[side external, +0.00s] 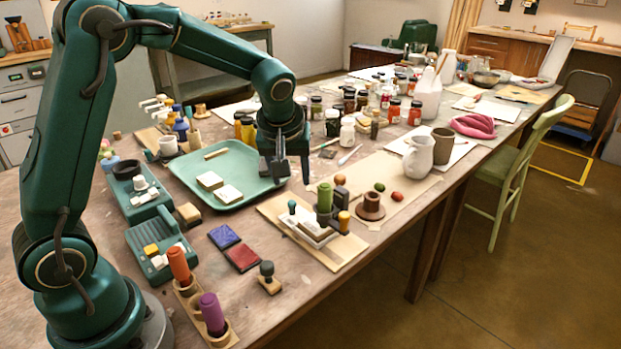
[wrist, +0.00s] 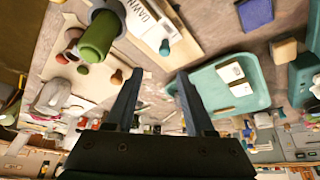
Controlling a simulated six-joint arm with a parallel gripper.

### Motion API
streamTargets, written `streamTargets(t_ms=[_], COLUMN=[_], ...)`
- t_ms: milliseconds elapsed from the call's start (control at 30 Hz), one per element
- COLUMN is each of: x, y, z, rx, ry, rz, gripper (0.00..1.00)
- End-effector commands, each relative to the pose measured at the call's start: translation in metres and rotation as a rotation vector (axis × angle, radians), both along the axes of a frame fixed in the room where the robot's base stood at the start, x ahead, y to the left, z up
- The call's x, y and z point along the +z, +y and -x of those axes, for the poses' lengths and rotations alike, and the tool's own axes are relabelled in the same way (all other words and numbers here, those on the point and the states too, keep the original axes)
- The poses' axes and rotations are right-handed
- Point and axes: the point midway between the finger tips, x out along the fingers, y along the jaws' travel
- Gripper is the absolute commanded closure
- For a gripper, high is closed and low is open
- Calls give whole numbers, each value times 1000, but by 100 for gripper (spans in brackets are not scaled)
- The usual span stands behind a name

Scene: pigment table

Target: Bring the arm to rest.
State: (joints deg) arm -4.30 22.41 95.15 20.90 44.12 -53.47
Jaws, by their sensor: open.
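My green arm reaches out over the table (side external: 310,285). My gripper (side external: 289,178) hangs above the right edge of the green tray (side external: 185,177). In the wrist view my gripper (wrist: 158,85) shows two dark fingers spread apart with nothing between them. Two pale blocks lie in the tray, the nearer one (side external: 228,194) and the farther one (side external: 210,181). In the wrist view the tray (wrist: 205,85) is to the right of the fingers, and a green cylinder (wrist: 98,38) is to the left.
A holder board (side external: 344,252) with a green cylinder (side external: 324,197) stands right of the tray. Many jars, a white jug (side external: 419,155) and a brown cup (side external: 442,146) stand farther back. Orange (side external: 179,266) and purple (side external: 211,313) cylinders stand upright at the front. Blue (side external: 223,237) and red (side external: 243,257) squares lie flat.

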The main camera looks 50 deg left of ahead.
Motion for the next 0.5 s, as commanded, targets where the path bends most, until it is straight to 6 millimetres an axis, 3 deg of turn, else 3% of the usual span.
streamTargets(t_ms=[200, 333, 500], x=[60, 83, 97], y=[-15, -28, -45], z=[25, 55, 101], rx=[-39, -117, -258], ry=[-129, -160, -180], rz=[14, 16, 8], gripper=[46, 46, 46])
